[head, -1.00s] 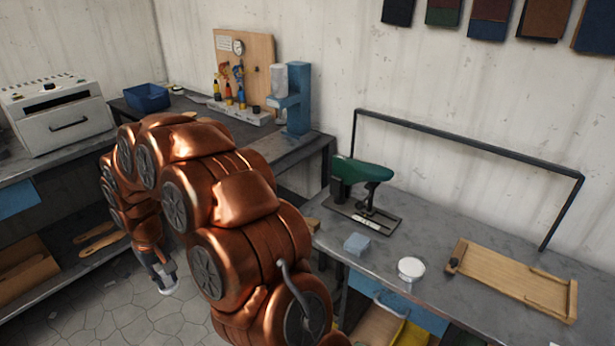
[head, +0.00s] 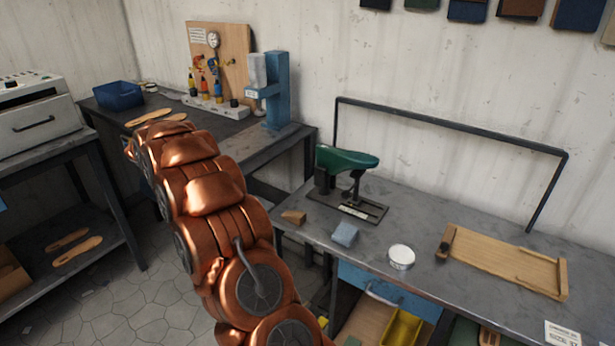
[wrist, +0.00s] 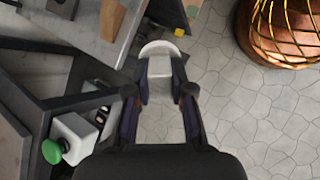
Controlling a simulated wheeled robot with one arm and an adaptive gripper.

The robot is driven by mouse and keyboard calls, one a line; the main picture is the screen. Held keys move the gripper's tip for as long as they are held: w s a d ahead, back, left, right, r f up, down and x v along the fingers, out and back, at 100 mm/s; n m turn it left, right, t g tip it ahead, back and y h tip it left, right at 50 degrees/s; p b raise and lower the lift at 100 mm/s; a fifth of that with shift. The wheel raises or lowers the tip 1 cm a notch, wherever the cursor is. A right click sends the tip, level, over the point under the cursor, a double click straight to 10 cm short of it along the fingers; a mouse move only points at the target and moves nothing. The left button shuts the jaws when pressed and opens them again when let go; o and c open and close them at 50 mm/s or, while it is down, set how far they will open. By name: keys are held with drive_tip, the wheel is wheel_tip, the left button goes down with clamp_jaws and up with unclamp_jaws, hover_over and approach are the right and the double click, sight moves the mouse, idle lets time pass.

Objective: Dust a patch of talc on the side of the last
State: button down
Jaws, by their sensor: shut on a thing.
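The green last (head: 348,160) sits sole-up on a dark stand on the right-hand bench. A round white tin (head: 401,257) and a grey-blue block (head: 345,234) are on the bench in front of it. In the wrist view, my gripper (wrist: 160,88) is shut on a pale handled piece (wrist: 160,67) with a rounded white end. The piece is above the floor, beside a bench edge. In the head view my gripper is hidden behind my copper arm. I cannot make out any talc on the last.
A wooden block (head: 293,217) lies at the bench's left edge. A wooden board (head: 505,262) lies to the right, and a black bar frame (head: 450,128) stands behind. The back-left bench holds a blue press (head: 277,90), a blue bin (head: 118,95) and a tool board (head: 218,62).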

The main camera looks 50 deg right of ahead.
drive_tip(key=s+d+r+n+t+h+b, duration=0.1)
drive_tip(key=d+h, duration=0.3)
drive_tip(key=d, duration=0.5)
drive_tip(key=s+d+r+n+t+h+b, duration=0.1)
drive_tip(key=s+d+r+n+h+b, duration=0.1)
drive_tip(key=d, duration=0.7)
drive_tip(key=s+d+r+n+t+h+b, duration=0.1)
drive_tip(key=s+d+n+h, duration=0.2)
drive_tip(key=d, duration=0.6)
drive_tip(key=shift+s+d+r+n+h+b, duration=0.3)
drive_tip(key=shift+s+h, duration=0.5)
drive_tip(key=shift+h, duration=0.6)
drive_tip(key=shift+d, duration=0.95)
drive_tip(key=shift+s+b, duration=0.15)
drive_tip(key=shift+b, duration=0.2)
